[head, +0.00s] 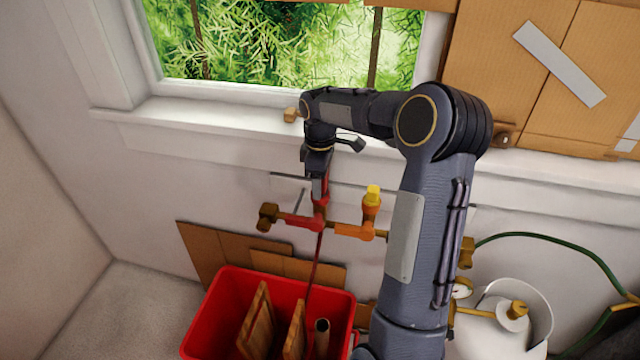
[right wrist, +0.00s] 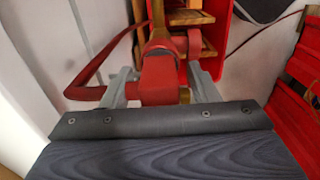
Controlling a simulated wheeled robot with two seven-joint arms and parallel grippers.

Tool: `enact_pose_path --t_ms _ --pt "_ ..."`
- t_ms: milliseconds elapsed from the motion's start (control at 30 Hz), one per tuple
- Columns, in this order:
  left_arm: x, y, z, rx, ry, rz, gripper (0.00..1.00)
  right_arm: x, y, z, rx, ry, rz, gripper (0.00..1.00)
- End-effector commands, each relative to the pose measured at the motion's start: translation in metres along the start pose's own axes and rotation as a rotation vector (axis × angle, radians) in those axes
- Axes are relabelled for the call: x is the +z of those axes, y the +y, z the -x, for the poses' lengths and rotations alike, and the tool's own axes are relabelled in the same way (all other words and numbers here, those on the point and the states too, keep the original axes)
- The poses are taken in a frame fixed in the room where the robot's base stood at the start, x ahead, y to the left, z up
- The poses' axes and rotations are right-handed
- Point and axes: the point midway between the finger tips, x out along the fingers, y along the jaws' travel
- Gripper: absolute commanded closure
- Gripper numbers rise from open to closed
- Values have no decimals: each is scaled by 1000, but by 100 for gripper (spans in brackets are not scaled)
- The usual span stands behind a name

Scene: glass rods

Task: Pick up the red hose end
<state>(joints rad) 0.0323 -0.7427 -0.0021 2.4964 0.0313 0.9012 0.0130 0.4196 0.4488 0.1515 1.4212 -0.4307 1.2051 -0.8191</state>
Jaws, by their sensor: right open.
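A red hose fitting (head: 321,208) sits on a brass and red pipe assembly by the wall under the window. A thin dark red hose (head: 315,262) hangs down from it toward the red bin. My right gripper (head: 319,186) points down right at the fitting. In the right wrist view its two grey fingers (right wrist: 160,88) stand open on either side of a red block-like part (right wrist: 158,76). Whether they touch it I cannot tell. A bent red piece (right wrist: 112,60) reaches out left of the fingers there. My left gripper is not in view.
A red bin (head: 220,318) with wooden pieces stands below. A yellow-orange fitting (head: 371,205) is just right of the red one. A white tank (head: 490,325) and a green hose (head: 540,236) are at the right. A window sill (head: 200,115) lies behind the arm.

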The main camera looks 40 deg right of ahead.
Motion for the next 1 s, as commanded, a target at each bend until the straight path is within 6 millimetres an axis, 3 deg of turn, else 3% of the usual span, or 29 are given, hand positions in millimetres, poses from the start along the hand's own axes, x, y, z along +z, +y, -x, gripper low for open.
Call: enact_pose_path --t_ms 133,533,833,1000 --pt "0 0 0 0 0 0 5 0 0 0 0 0 0 48" --pt "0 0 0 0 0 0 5 0 0 1 1 1 0 99" --pt "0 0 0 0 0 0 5 0 0 3 2 1 0 99" --pt "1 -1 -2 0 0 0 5 -1 1 17 4 2 0 99"
